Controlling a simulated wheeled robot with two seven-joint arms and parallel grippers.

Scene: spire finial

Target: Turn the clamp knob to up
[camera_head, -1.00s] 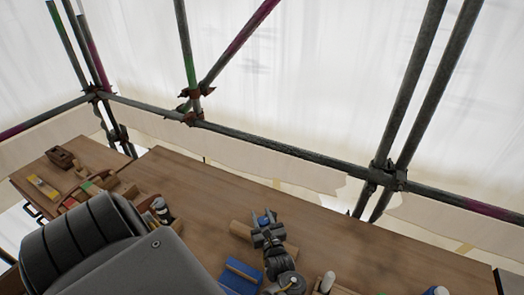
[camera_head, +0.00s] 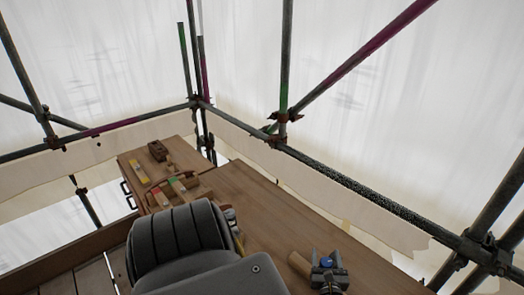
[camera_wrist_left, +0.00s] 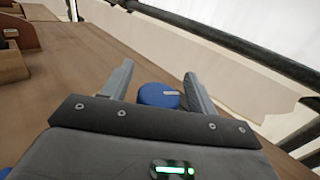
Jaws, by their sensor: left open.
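The clamp knob (camera_wrist_left: 158,96) is a round blue knob with a light bar-shaped mark on its top, toward the right side in the left wrist view. It sits between the two grey fingers of my left gripper (camera_wrist_left: 159,72), which is open, with gaps visible beside the knob. In the head view the left gripper (camera_head: 328,266) is low on the right, over the workbench, and the blue knob (camera_head: 327,262) shows between its fingers. The clamp's body is hidden below the gripper. My right gripper is in neither view now.
The wooden workbench (camera_head: 262,205) has clear room behind the gripper. A wooden cylinder (camera_head: 299,263) lies just left of the gripper. A wooden plane (camera_head: 157,151) and several small tools and blocks are at the far left. Scaffold tubes (camera_head: 350,183) run behind the bench.

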